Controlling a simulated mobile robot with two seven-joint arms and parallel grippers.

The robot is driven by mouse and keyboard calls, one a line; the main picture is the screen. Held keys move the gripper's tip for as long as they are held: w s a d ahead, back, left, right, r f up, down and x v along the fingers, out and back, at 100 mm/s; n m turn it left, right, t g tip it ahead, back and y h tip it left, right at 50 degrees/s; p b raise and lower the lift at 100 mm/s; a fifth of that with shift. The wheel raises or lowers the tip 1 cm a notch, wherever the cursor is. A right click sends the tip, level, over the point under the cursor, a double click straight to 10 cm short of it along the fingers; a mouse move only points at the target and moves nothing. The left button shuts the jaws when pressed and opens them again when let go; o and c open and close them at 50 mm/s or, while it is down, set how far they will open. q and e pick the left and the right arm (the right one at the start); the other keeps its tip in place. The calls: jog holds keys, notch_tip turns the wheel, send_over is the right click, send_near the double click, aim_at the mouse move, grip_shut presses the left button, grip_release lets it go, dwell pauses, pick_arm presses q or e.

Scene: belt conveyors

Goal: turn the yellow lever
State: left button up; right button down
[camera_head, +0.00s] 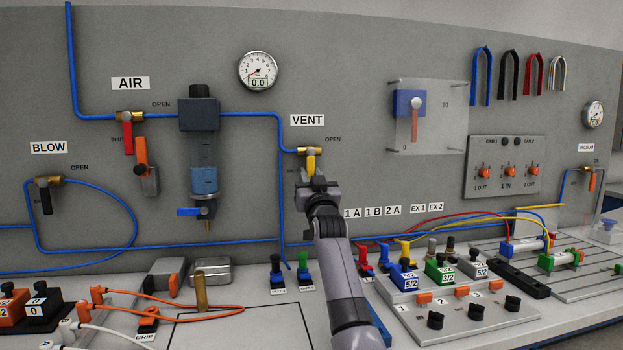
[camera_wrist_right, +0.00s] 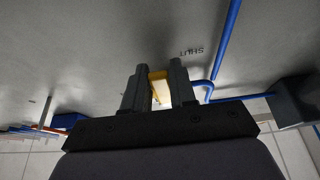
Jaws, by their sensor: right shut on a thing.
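The yellow lever (camera_head: 311,163) hangs down from the brass valve under the VENT label (camera_head: 307,120) on the grey panel. My right gripper (camera_head: 312,182) is at the lower part of the lever, with its arm coming up from below. In the right wrist view the yellow lever (camera_wrist_right: 158,75) shows between the two dark fingers (camera_wrist_right: 161,90), which are shut on it. The lever's lower end is hidden by the gripper in the head view. The word SHUT shows on the panel beside the fingers in the right wrist view. My left gripper is not in view.
A red lever (camera_head: 127,138) under AIR, a black lever (camera_head: 46,200) under BLOW and a filter unit (camera_head: 200,140) are to the left. Blue tubing (camera_head: 281,180) runs close beside the gripper. Blocks and plugs (camera_head: 405,275) crowd the bench below.

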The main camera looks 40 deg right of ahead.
jog(key=c, duration=1)
grip_release()
jog(key=shift+a, duration=0.1)
jog(key=v, duration=0.7)
jog(key=shift+p, duration=0.3)
jog(key=shift+f, duration=0.1)
